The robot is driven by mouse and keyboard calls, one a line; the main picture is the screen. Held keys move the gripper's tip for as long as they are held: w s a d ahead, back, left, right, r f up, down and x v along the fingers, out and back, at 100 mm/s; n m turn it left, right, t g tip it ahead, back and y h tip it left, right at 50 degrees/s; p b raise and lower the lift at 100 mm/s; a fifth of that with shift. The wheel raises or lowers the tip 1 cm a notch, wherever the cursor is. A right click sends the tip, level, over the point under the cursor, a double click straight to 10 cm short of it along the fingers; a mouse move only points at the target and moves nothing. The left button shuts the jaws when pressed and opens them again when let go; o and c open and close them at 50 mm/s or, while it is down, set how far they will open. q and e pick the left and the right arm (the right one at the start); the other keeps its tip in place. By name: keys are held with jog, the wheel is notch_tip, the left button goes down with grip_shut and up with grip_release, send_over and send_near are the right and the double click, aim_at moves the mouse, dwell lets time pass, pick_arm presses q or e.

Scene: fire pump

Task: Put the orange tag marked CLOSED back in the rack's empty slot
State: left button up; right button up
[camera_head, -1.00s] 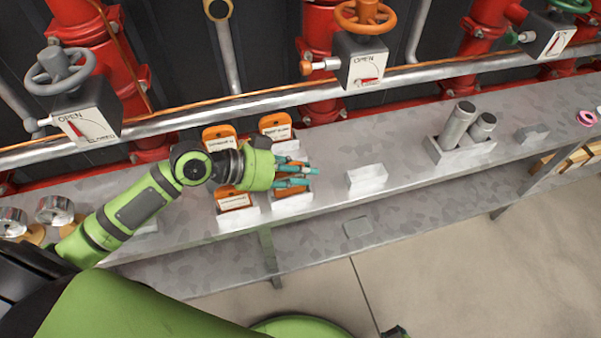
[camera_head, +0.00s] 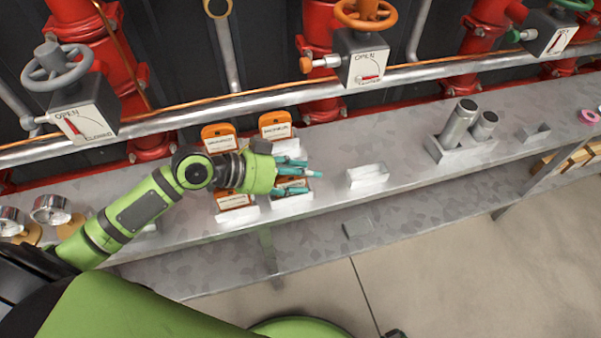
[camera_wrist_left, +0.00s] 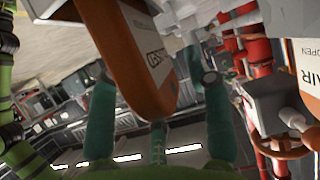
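Orange tags with white labels stand in pale blocks on the grey shelf: back left (camera_head: 218,138), back right (camera_head: 275,126) and front left (camera_head: 235,199). A front right tag is mostly hidden behind my left gripper (camera_head: 293,176). In the left wrist view an orange tag (camera_wrist_left: 142,60) with partly readable lettering hangs between the teal fingers of the left gripper (camera_wrist_left: 158,110). Gaps show between fingers and tag, so the gripper looks open around it. A pale block with an empty top (camera_head: 367,176) stands to its right. My right gripper is not in view.
A holder with two metal cylinders (camera_head: 459,142) and a small grey block (camera_head: 533,134) stand farther right. A silver pipe (camera_head: 240,104) and red pipes with valve wheels run behind the shelf. Gauges (camera_head: 50,210) lie at left.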

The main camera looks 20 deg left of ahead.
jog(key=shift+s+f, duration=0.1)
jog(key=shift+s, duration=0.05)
pick_arm(q)
jog(key=shift+r, duration=0.25)
jog(key=shift+r+p, duration=0.35)
jog(key=shift+p, duration=0.1)
jog(key=v, duration=1.2)
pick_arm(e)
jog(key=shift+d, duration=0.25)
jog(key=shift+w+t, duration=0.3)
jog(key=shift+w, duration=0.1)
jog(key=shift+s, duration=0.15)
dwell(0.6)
